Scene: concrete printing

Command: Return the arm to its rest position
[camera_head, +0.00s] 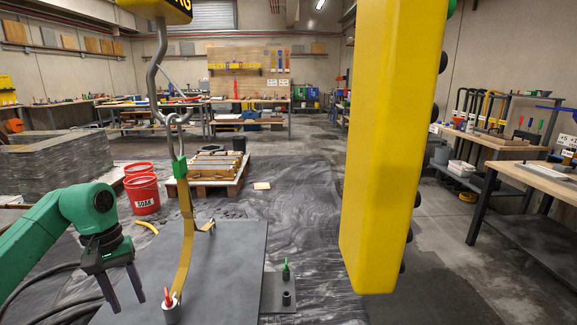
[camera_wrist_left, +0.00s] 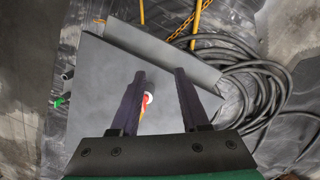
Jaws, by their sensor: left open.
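My left arm, green, comes in from the left in the head view. Its gripper (camera_head: 126,299) points down over the left part of a grey slab (camera_head: 225,262), with its two dark fingers apart and nothing seen between them. In the left wrist view the fingers (camera_wrist_left: 160,85) are also spread above the slab (camera_wrist_left: 95,95). My right gripper is not in view.
A hook and yellow strap (camera_head: 186,225) hang down to the slab. Red buckets (camera_head: 143,195) and a pallet (camera_head: 210,172) stand behind. Black hoses (camera_wrist_left: 262,75) lie beside the slab.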

